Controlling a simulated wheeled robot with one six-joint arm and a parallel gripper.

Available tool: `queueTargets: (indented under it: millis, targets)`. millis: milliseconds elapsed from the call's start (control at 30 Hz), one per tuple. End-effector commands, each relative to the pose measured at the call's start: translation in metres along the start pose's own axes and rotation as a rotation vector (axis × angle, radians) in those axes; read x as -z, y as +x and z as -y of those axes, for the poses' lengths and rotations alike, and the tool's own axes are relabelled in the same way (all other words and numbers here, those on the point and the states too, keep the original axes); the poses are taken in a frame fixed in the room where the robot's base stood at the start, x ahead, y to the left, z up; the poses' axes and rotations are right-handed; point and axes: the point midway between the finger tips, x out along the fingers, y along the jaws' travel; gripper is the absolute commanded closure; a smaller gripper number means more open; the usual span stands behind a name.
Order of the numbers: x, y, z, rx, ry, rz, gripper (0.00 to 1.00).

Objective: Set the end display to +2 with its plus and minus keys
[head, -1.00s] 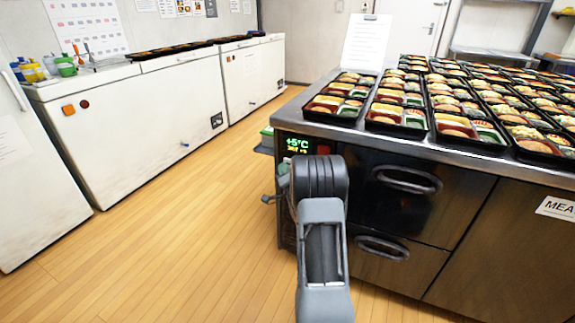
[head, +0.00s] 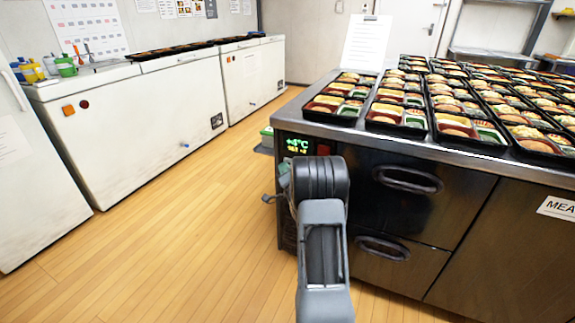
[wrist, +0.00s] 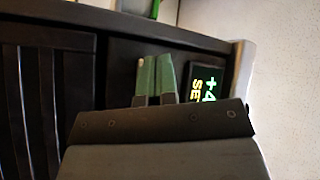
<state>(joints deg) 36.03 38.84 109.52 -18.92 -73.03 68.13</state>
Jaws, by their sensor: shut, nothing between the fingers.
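The end display (head: 297,144) is a small dark panel on the near left end of the steel counter. It shows green digits reading +4°C, with a smaller yellow line below too small to read fully. In the wrist view the display (wrist: 207,84) appears sideways and partly cut off by my gripper, with "+4" and "SE" visible. My gripper (wrist: 156,58) is shut and empty, its two greenish fingers together in front of the dark panel beside the display. The plus and minus keys cannot be made out; whether the fingertips touch one cannot be told.
A red switch (head: 323,150) sits right of the display. The steel counter (head: 330,127) carries many filled bento trays and has drawer handles (head: 407,180) on its front. White chest freezers (head: 140,120) line the left wall. The wooden floor (head: 170,220) between is clear.

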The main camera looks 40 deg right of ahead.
Motion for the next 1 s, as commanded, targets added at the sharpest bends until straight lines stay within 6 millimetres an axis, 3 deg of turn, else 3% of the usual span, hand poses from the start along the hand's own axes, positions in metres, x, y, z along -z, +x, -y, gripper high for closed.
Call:
queueTargets:
  millis: [700,1000]
  targets:
    - [-0.009,-0.012,0.009,0.001,0.0,0.0,1.0]
    - [-0.023,-0.031,0.023,0.001,0.0,0.001,1.0]
